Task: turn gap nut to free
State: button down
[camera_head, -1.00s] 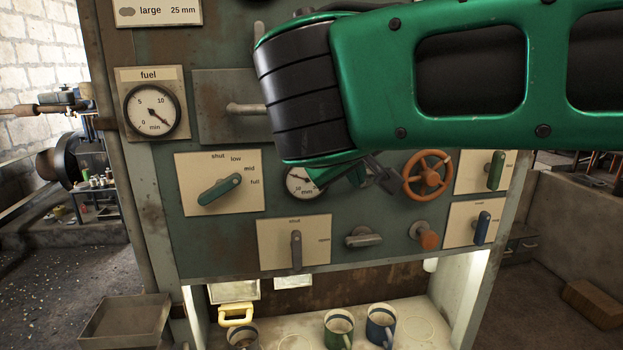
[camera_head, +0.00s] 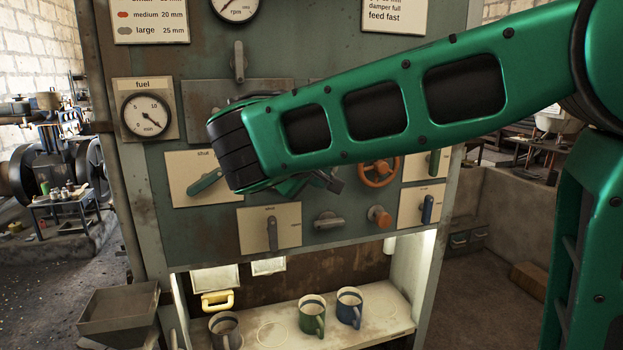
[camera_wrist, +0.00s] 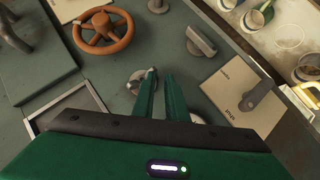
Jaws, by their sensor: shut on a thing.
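My gripper (camera_wrist: 160,78) reaches down to the green panel in the wrist view, its two green fingers close together. A small pale grey metal fitting, apparently the gap nut (camera_wrist: 138,80), shows at the fingertips. The fingers are shut on it, but they cover part of it and its angle is unclear. In the head view my green arm crosses the panel from the right. My gripper (camera_head: 318,182) is partly hidden there, left of the orange handwheel (camera_head: 377,171). The nut cannot be made out clearly in the head view, and no gap dial is visible.
A grey tap handle (camera_head: 328,220) and an orange knob (camera_head: 379,215) sit below the handwheel. A plate with a grey lever (camera_head: 272,234) is lower left. A green lever (camera_head: 205,182) is partly behind my arm. Mugs (camera_head: 312,318) stand on the shelf below.

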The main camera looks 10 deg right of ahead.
jog(key=shift+w+a+f, duration=0.1)
jog(key=shift+f, duration=0.6)
dwell(0.3)
jog(key=s+a, duration=0.7)
jog(key=a, duration=0.3)
jog(key=shift+s+a, duration=0.25)
jog(key=shift+a, duration=0.05)
